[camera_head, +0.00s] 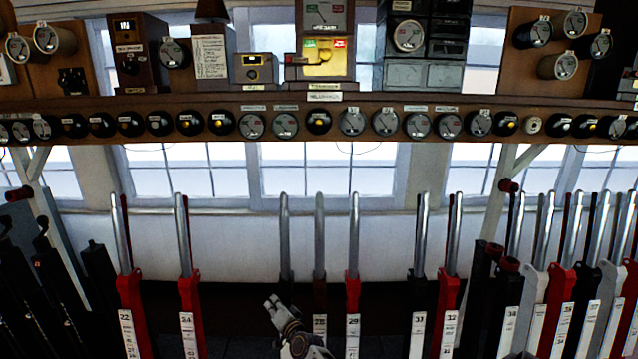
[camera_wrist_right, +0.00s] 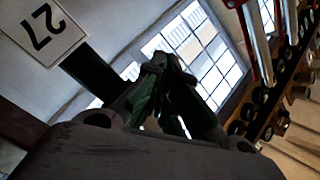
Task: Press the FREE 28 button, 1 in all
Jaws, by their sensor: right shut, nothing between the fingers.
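My right gripper (camera_head: 272,303) is low in the middle of the head view, in front of the levers and well below the instrument shelf. It is shut and empty; it also shows in the right wrist view (camera_wrist_right: 165,65). Lever 28 (camera_head: 320,240) stands just right of it, with its white number plate (camera_head: 320,325) beside my wrist. On the shelf above is a row of round dials and black buttons with yellow centres, one of them a button (camera_head: 319,121) above lever 28. The small labels are unreadable, so I cannot tell which is FREE 28. My left gripper is not in view.
The wooden shelf (camera_head: 300,104) spans the view. Red levers 24 (camera_head: 185,240) and 29 (camera_head: 353,240) and a dark lever (camera_head: 285,235) stand upright around my gripper. More levers crowd the right. A 27 plate (camera_wrist_right: 45,30) is close in the wrist view.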

